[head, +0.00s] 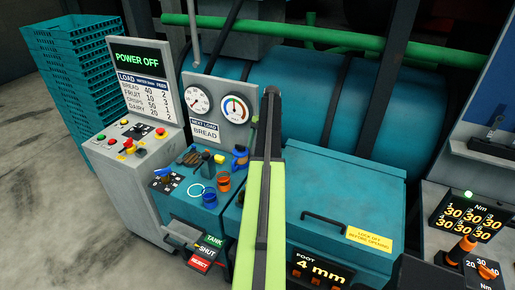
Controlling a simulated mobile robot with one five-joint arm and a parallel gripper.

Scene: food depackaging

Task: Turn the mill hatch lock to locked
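The teal mill hatch (345,185) is closed, with a dark bar handle (325,217) and a yellow label (369,240) that reads "lock off before opening". I cannot pick out its lock with certainty. A blue rotary part (240,158) stands at the right of a small control deck, left of the hatch. My green and black arm (262,215) rises through the middle of the view and covers the left edge of the hatch. My gripper cannot be made out, so neither its opening nor its hold shows.
A grey console (118,160) has a "power off" screen (142,58). A gauge panel (222,100) shows "next load bread". The control deck (190,210) has knobs and rings. Teal crates (85,85) stand at the left; a panel with orange knobs (462,248) is at the right. The left floor is clear.

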